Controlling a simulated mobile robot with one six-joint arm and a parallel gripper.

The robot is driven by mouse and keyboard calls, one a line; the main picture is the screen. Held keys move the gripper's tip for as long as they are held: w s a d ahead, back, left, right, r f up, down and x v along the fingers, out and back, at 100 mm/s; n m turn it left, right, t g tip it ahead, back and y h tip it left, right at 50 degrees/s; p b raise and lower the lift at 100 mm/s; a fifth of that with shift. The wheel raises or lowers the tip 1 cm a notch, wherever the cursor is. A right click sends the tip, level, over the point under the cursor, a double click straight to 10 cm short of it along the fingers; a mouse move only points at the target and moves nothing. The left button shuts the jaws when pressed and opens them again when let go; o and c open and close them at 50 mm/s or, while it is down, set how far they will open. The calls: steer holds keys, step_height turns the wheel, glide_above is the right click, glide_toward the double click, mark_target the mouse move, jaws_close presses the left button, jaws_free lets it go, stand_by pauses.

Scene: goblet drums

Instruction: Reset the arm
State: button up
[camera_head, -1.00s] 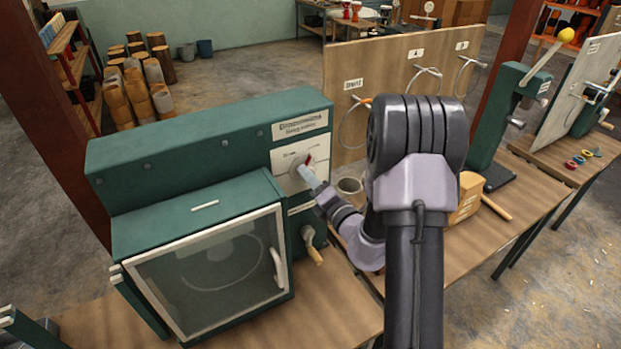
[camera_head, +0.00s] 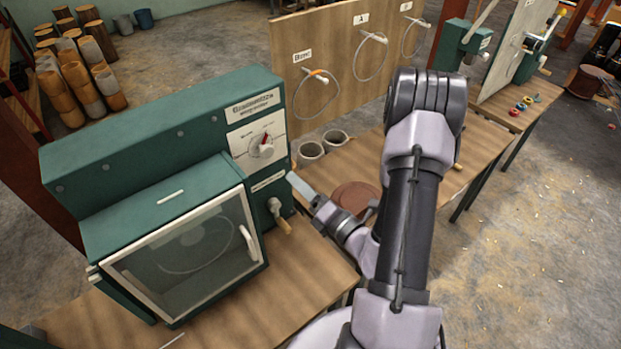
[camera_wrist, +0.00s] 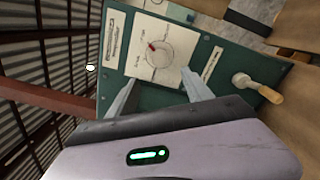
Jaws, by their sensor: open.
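My arm reaches from the lower right in the head view, with my gripper (camera_head: 296,182) in front of the green machine (camera_head: 130,150). In the wrist view my gripper (camera_wrist: 160,95) shows two fingers spread apart with nothing between them. The machine's dial (camera_head: 262,147), with a red pointer, sits on a white panel and is apart from the fingers. The dial also shows in the wrist view (camera_wrist: 157,55), above the fingertips. A handle with a wooden grip (camera_head: 282,222) sticks out below the dial, close to the gripper.
The machine's glass door (camera_head: 190,255) is closed. Two grey cups (camera_head: 311,150) and a brown round disc (camera_head: 355,196) are on the bench behind my gripper. A wooden board (camera_head: 345,60) with hanging loops stands behind. The bench front (camera_head: 300,265) is clear.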

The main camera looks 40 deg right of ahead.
steer(key=s, duration=0.3)
steer(key=shift+s+p, duration=0.15)
steer(key=shift+p, duration=0.25)
steer(key=shift+a, duration=0.1)
